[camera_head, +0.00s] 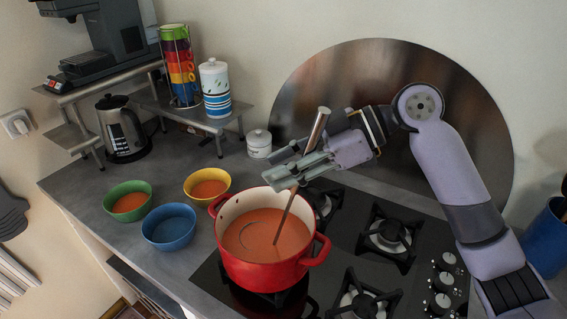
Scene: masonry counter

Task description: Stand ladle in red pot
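The red pot (265,275) stands on the front left burner of the hob, filled with orange soup (262,232). The ladle (319,128) is tilted, with its thick metal handle end up and its thin shaft running down into the pot. Its lower end is in the soup, where a curved edge shows at the surface. My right gripper (290,164) is above the pot's back rim, with its fingers around the ladle's handle. It looks shut on the handle, and the fingers partly hide it. My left gripper is not in view.
Green (128,203), yellow (207,187) and blue (169,229) bowls sit left of the pot. A kettle (122,130) and a metal shelf (205,119) with stacked cups and a jar stand behind. A small white canister (259,144) is near the gripper. A round metal panel (300,85) leans behind.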

